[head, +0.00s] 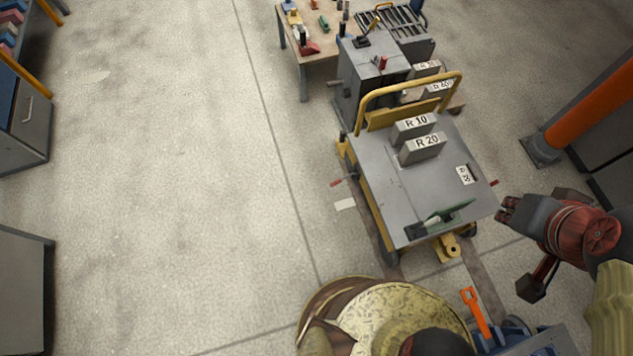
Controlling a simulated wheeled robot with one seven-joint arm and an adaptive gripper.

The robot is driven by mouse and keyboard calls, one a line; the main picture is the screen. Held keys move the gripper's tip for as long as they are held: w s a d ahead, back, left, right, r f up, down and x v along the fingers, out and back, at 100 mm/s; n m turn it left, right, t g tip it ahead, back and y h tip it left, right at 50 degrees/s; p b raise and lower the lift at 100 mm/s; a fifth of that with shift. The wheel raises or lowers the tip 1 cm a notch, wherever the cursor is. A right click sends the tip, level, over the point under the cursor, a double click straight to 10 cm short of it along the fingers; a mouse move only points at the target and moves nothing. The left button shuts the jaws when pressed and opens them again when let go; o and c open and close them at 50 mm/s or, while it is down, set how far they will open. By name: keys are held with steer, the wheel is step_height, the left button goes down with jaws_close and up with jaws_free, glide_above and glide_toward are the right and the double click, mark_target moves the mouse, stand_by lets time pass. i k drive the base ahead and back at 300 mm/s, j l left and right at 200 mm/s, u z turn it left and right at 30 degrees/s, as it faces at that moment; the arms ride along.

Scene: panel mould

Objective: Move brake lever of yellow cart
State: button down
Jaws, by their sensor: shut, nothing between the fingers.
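The yellow cart (375,213) stands right of centre, with a grey flat top and a yellow push handle (410,83) at its far end. A small red-tipped lever (338,183) sticks out of its left side. Another red tip (494,183) shows at its right edge. A green-handled piece (450,212) lies at the near end of the top. I cannot tell for sure which of these is the brake lever. My gripper (503,208) is shut and empty, just off the cart's near right corner, close to the red tip on that side.
Blocks marked R 10 (413,127) and R 20 (423,148) stand on the cart. A grey machine (370,78) and a wooden table (313,58) are behind it. An orange post (590,104) stands at right. The floor at left (160,180) is clear.

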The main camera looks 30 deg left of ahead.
mark_target(339, 180)
steer(key=u, duration=1.15)
